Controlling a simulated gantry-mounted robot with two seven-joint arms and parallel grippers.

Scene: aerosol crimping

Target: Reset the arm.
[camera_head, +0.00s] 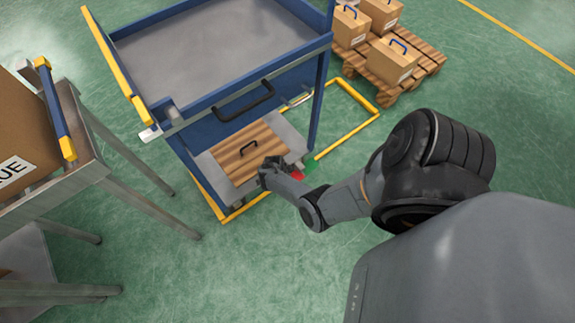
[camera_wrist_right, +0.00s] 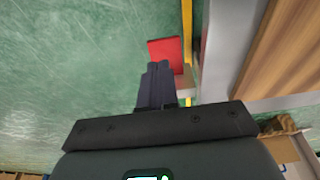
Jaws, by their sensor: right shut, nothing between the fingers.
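My right arm reaches from the right in the head view. Its gripper (camera_head: 270,170) is by the front of the blue cart's lower shelf. In the right wrist view the gripper (camera_wrist_right: 158,68) has its fingers together, with nothing between them. The board also shows at the upper right of the wrist view (camera_wrist_right: 285,50), apart from the fingers. My left gripper is in neither view.
The blue cart (camera_head: 325,95) has a grey top tray and stands within yellow floor lines. A red patch (camera_wrist_right: 165,50) lies beyond the fingertips. A metal table (camera_head: 85,170) with a cardboard box stands at left. Boxes on a pallet (camera_head: 430,62) are at back right. Green floor is open between.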

